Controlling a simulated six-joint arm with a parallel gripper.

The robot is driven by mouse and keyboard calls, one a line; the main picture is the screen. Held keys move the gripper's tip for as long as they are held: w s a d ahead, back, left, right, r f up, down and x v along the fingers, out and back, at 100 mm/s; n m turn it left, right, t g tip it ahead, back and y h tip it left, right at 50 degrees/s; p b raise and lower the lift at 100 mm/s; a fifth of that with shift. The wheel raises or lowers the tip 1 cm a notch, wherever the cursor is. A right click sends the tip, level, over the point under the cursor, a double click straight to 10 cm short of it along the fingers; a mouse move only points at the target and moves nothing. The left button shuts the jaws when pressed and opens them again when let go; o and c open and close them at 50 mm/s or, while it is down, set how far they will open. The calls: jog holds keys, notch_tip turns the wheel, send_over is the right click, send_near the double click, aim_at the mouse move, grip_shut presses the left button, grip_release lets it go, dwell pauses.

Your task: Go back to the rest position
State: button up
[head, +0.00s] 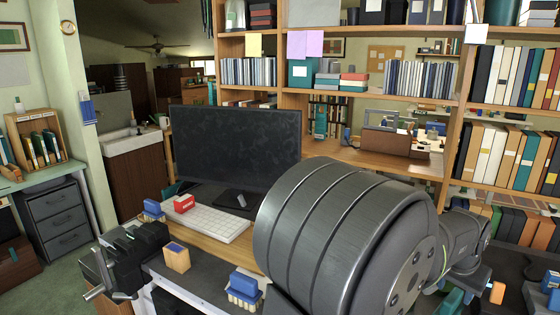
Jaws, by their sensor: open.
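A dark vise (135,258) is clamped at the front left edge of the desk, with a metal handle bar sticking out at its lower left. I cannot tell whether anything is between its jaws. My own large grey arm link fills the lower middle and right of the head view. A thinner part of my arm runs behind it at the right. My gripper cannot be made out; the fingers do not show clearly. Part of the desk behind my arm is hidden.
On the desk are a black monitor (235,145), a white keyboard (208,219), a red box (184,203), a yellow-and-blue block (176,257) and a blue-and-cream brush-like item (243,290). An orange block (497,292) lies at the lower right. A wooden bookshelf (375,104) stands behind.

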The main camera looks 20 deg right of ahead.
aim_at(453, 297)
jog(key=v, duration=0.7)
jog(key=x, duration=1.2)
jog(key=r, duration=0.6)
jog(key=w+r, duration=0.1)
jog(key=r, duration=0.3)
jog(key=shift+a+r, duration=0.15)
jog(key=shift+a, duration=0.15)
jog(key=w+a+r+n+t, duration=0.25)
jog(key=w+a+n, duration=0.25)
jog(key=w+a, duration=0.9)
jog(key=shift+g+y, duration=0.4)
jog(key=shift+g, duration=0.05)
jog(key=shift+s+d+f, duration=0.1)
jog(key=shift+d+f, duration=0.1)
jog(key=shift+f, duration=1.05)
jog(key=shift+d+f, duration=0.25)
jog(key=shift+f, duration=1)
